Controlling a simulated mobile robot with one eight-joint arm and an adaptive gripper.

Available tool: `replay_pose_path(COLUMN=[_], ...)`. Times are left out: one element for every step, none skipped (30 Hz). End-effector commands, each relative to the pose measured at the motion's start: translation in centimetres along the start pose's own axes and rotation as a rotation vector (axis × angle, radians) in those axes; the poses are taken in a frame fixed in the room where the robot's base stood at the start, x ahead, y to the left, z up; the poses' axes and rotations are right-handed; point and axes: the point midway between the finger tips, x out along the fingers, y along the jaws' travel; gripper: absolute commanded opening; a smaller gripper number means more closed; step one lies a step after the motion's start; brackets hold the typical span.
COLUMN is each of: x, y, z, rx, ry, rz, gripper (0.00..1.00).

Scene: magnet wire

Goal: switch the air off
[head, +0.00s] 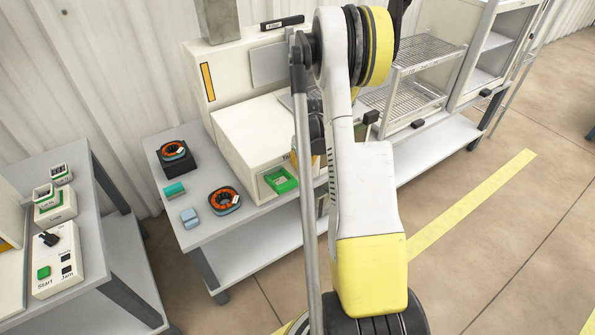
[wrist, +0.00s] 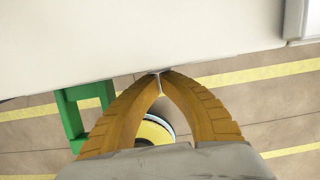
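No air switch can be made out by its label. My gripper shows in the wrist view (wrist: 160,75); its two orange ribbed fingers meet at the tips, with nothing seen between them. In the head view it is mostly hidden behind my arm, by the front of the white machine (head: 250,132). A white surface (wrist: 90,40) fills the top of the wrist view, just beyond the fingertips. A green frame (head: 280,180) sits on the machine's front; a green frame also shows left of my fingers in the wrist view (wrist: 72,118).
At left, a control box (head: 58,262) has a black knob (head: 48,239), a green button and black buttons. A wire rack (head: 415,95) stands right. Floor at right is clear.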

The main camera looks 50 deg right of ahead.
Motion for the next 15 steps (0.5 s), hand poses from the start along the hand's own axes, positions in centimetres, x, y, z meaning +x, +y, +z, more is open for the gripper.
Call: replay_pose_path(x=[0.0,-0.1,-0.2,-0.3,-0.4,-0.6,-0.7,-0.9,-1.1,-1.2,-1.4,-1.5,-1.6,-1.6,-1.6], y=[0.0,0.0,0.1,0.1,0.1,0.1,0.1,0.1,0.1,0.1,0.1,0.1,0.1,0.1,0.1], z=[0.0,0.0,0.0,0.0,0.1,0.1,0.1,0.1,0.2,0.2,0.2,0.2,0.2,0.2,0.2], rx=[0.000,0.000,0.000,0.000,0.000,0.000,0.000,0.000,0.000,0.000,0.000,0.000,0.000,0.000,0.000], ry=[0.000,0.000,-0.001,-0.001,-0.001,-0.001,-0.001,-0.001,-0.001,-0.001,-0.001,-0.001,-0.001,-0.001,-0.001], rz=[0.000,0.000,0.000,0.000,0.000,0.000,0.000,0.000,0.000,0.000,0.000,0.000,0.000,0.000,0.000], gripper=[0.00,0.00,0.00,0.00,0.00,0.00,0.00,0.00,0.00,0.00,0.00,0.00,0.00,0.00,0.00])
